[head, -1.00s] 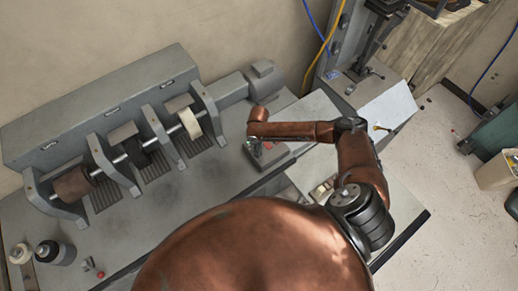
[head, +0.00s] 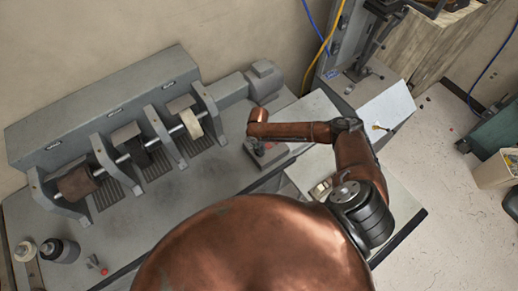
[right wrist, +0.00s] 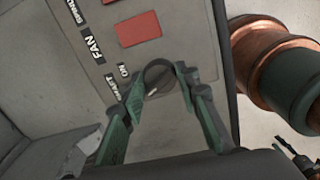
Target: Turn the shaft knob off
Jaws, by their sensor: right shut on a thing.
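The shaft knob (right wrist: 159,77) is a dark round knob with a pale pointer mark. It sits on a grey panel beside the printed words SHAFT and ON. In the right wrist view my right gripper (right wrist: 162,86) has its green fingers on either side of the knob and is shut on it. In the head view the right gripper (head: 256,149) is at the small control box on the bench, partly under my forearm, and the knob is hidden there. My left gripper is in neither view.
A red square (right wrist: 138,29) sits beside the FAN label near the knob. The grey machine (head: 105,110) with its wheels on a shaft stands left of my right arm. A bottle (head: 62,250) stands at the bench's left. The bench between is largely clear.

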